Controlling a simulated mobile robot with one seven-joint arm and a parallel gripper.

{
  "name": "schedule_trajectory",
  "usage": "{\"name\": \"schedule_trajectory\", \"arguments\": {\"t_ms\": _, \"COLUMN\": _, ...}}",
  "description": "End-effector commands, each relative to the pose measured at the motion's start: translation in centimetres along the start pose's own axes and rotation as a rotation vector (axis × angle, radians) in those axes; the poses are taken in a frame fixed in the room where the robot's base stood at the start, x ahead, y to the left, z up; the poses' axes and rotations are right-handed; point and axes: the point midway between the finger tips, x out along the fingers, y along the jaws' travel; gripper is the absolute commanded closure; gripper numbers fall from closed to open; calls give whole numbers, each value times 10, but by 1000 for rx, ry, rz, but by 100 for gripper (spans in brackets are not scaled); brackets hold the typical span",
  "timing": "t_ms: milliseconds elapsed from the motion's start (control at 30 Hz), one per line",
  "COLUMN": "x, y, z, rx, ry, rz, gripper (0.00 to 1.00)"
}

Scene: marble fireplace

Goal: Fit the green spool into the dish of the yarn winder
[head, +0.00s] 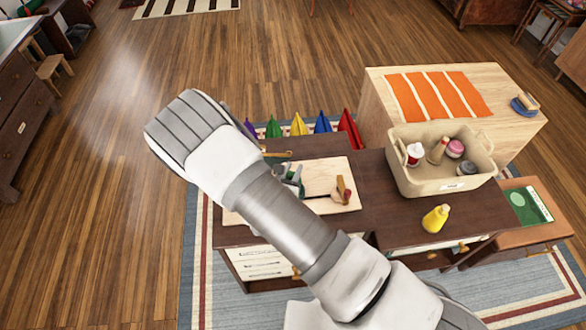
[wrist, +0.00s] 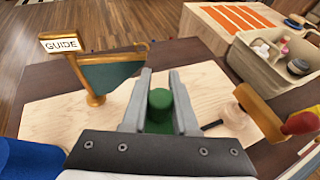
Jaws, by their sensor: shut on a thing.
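The green spool (wrist: 160,100) stands between the two grey fingers of my gripper (wrist: 162,103) in the wrist view. My gripper is shut on it. The spool looks upright, with its lower part hidden by my gripper body. Below is the yarn winder's pale wooden board (wrist: 60,120), which also shows in the head view (head: 318,180). On the board are a post with a "GUIDE" label (wrist: 62,45) and a wooden crank with a red handle (wrist: 298,123). I cannot make out the dish. In the head view my arm covers much of the board.
A beige bin (head: 440,180) holding several bottles and jars stands right of the board. An orange-striped cloth (head: 432,95) lies on a pale table behind. A blue object (wrist: 28,160) shows at the wrist view's lower left.

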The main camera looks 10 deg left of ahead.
Motion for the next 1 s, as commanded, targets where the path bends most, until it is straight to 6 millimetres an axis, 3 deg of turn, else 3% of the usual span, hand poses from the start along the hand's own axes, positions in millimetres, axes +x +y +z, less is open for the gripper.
{"name": "schedule_trajectory", "arguments": {"t_ms": 33, "x": 1, "y": 0, "z": -3, "rx": 0, "ry": 0, "rz": 0, "gripper": 100}}
{"name": "schedule_trajectory", "arguments": {"t_ms": 67, "x": 1, "y": 0, "z": -2, "rx": 0, "ry": 0, "rz": 0, "gripper": 69}}
{"name": "schedule_trajectory", "arguments": {"t_ms": 200, "x": 1, "y": 0, "z": -2, "rx": 0, "ry": 1, "rz": 0, "gripper": 44}}
{"name": "schedule_trajectory", "arguments": {"t_ms": 600, "x": -2, "y": 0, "z": 4, "rx": 0, "ry": 0, "rz": 0, "gripper": 43}}
{"name": "schedule_trajectory", "arguments": {"t_ms": 767, "x": -28, "y": 1, "z": 1, "rx": 0, "ry": 2, "rz": 3, "gripper": 43}}
{"name": "schedule_trajectory", "arguments": {"t_ms": 1000, "x": -81, "y": 1, "z": 1, "rx": -1, "ry": 1, "rz": 4, "gripper": 43}}
